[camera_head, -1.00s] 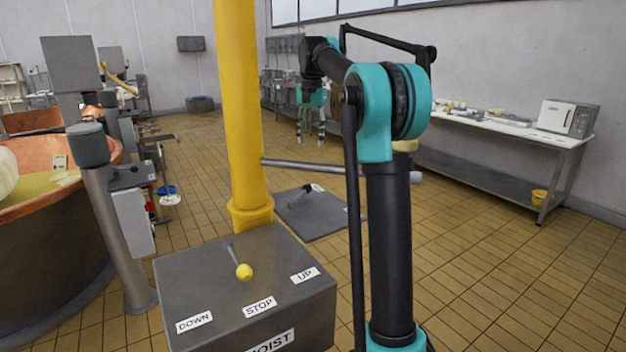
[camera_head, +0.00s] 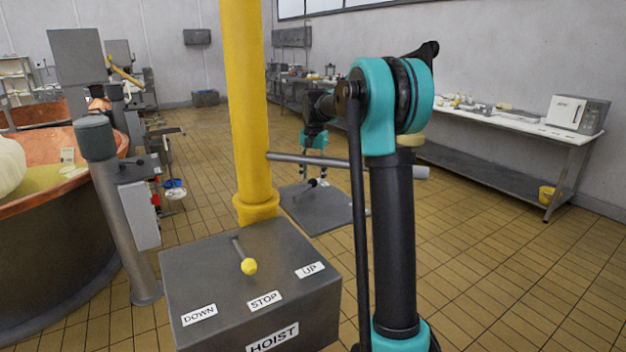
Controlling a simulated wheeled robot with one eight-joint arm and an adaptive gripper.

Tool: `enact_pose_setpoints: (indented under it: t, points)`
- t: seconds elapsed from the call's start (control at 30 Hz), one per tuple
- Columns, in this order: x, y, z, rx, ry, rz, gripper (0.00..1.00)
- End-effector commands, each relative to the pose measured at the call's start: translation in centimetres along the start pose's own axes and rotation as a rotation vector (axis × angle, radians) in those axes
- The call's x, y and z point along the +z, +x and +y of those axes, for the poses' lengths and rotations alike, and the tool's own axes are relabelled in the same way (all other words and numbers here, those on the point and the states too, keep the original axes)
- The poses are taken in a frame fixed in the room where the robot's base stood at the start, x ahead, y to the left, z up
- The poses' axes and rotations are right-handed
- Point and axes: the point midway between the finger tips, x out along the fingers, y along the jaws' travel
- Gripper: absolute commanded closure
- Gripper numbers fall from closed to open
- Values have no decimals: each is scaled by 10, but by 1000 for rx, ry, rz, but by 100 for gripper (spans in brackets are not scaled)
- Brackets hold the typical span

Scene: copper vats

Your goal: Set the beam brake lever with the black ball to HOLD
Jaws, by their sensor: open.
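The beam brake lever's black ball (camera_head: 313,183) shows small in the head view, over a grey plate (camera_head: 325,213) behind the yellow column. Its lever is short and dark, and partly hidden. My gripper (camera_head: 314,176) is open and points down, with its fingertips at the ball in the picture. I cannot tell whether the fingers are around the ball or touch it. No HOLD label is readable; a small pale patch near the ball is too small to read.
A grey HOIST box (camera_head: 250,285) stands in front, with a yellow-balled lever (camera_head: 249,267) and DOWN, STOP and UP labels. The yellow column (camera_head: 247,110) rises behind it. A grey bar (camera_head: 345,164) runs right from the column. A copper vat (camera_head: 50,225) stands left.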

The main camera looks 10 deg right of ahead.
Motion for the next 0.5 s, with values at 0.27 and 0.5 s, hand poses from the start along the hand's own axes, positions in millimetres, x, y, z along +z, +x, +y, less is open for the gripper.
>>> enact_pose_setpoints:
  t: [0.27,0.5]
  points:
    - [0,19,0,0,0,0,52]
    - [0,19,0,0,0,0,52]
